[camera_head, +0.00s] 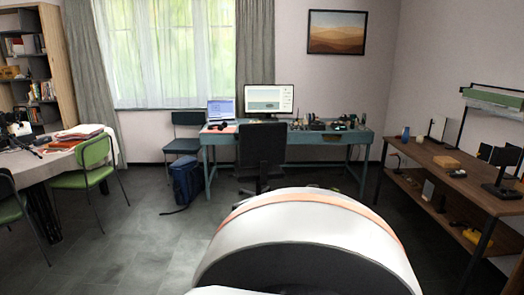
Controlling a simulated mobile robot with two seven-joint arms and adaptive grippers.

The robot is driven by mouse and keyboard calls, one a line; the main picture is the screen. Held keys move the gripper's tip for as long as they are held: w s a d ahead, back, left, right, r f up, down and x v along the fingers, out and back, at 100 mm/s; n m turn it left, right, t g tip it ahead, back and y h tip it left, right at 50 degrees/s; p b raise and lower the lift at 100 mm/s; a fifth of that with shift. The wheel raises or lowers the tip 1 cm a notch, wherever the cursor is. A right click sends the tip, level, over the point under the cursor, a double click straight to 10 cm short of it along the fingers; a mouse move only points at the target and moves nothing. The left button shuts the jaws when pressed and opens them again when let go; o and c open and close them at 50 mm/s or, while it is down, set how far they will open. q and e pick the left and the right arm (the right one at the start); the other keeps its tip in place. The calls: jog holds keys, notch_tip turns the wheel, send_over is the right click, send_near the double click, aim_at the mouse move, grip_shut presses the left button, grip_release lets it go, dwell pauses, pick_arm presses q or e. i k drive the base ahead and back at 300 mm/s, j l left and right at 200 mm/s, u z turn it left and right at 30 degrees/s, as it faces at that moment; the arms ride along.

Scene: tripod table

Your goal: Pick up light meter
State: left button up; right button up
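I cannot make out a light meter in the head view. Small dark equipment (14,138) sits on the table (28,168) at the far left, too small and cut off to tell apart. Several small items (340,123) stand on the blue desk (348,138) at the back, also too small to name surely. Neither of my grippers is in view.
Green chairs (84,179) stand by the left table. A black office chair (261,150) and a blue backpack (186,180) are before the desk. A wooden shelf table (432,157) runs along the right wall. Grey floor (135,240) is open at left centre. My own body hides the lower middle.

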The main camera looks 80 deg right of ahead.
aim_at(461, 172)
jog(key=z, duration=4)
jog(key=i+j+u, duration=0.15)
jog(key=i, duration=0.15)
jog(key=i+u, duration=0.15)
jog(key=i, duration=0.15)
jog(key=i+j+u, duration=0.1)
jog(key=i+u, duration=0.25)
jog(key=i, duration=1.1)
jog(key=i+z, duration=0.2)
jog(key=i, duration=0.25)
jog(key=i+j+z, duration=0.2)
jog(key=i, duration=0.2)
jog(key=i+j+z, duration=0.2)
jog(key=i, duration=0.25)
jog(key=i+j+z, duration=0.2)
jog(key=z, duration=0.25)
jog(key=i+j+z, duration=0.35)
jog(key=z, duration=0.15)
jog(key=i+j+z, duration=0.25)
jog(key=j+z, duration=0.2)
jog(key=i+j+z, duration=0.15)
jog(key=j+z, duration=0.3)
